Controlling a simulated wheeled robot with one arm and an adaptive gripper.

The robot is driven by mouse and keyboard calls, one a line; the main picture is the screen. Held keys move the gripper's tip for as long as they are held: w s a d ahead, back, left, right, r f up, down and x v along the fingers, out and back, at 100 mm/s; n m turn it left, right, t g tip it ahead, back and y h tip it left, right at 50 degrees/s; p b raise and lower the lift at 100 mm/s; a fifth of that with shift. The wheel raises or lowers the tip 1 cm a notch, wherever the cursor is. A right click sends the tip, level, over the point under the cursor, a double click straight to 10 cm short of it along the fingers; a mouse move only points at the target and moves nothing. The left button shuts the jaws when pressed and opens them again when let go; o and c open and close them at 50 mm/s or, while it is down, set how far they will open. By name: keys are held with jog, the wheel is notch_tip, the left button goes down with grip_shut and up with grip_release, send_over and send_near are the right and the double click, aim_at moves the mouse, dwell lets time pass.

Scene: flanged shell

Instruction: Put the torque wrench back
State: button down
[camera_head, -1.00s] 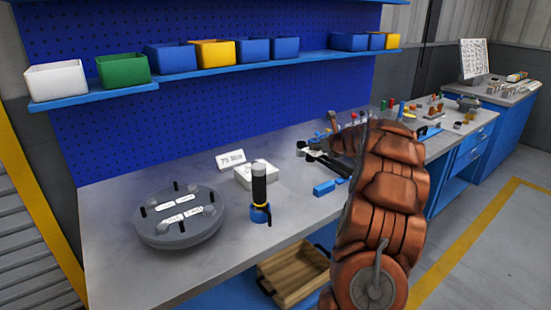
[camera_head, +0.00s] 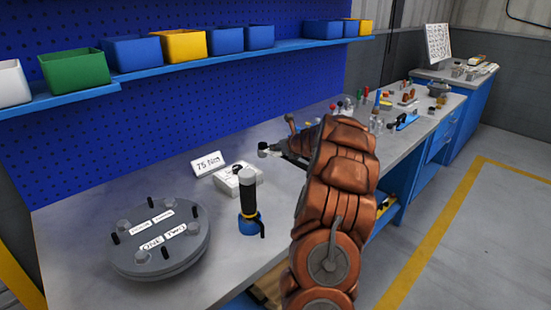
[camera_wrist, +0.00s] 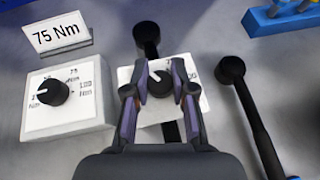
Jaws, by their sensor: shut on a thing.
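In the wrist view, the torque wrench (camera_wrist: 147,36) has a black round head and a black shaft. A white plate with a black dial lies along its middle, between my fingers. My gripper (camera_wrist: 160,72) is shut on it; the fingers hide part of the plate. In the head view, the black wrench head (camera_head: 265,147) shows left of my arm, over the back of the bench; my gripper is mostly hidden there. I cannot tell whether the wrench touches the bench. A white dial box (camera_wrist: 68,98) and a "75 Nm" sign (camera_wrist: 56,33) stand to its left.
A second black-handled tool (camera_wrist: 245,105) lies right of my gripper, and a blue holder (camera_wrist: 285,18) is beyond it. A bolted grey flange (camera_head: 160,240) and an upright black-gripped tool (camera_head: 248,205) stand at the bench's left. A shelf of bins (camera_head: 180,47) hangs above.

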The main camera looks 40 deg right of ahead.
aim_at(278, 155)
jog(key=shift+f+b, duration=0.3)
jog(key=shift+f, duration=1.55)
jog(key=shift+f, duration=0.15)
jog(key=c, duration=1)
grip_release()
jog(key=shift+o, duration=0.2)
jog(key=v, duration=1.2)
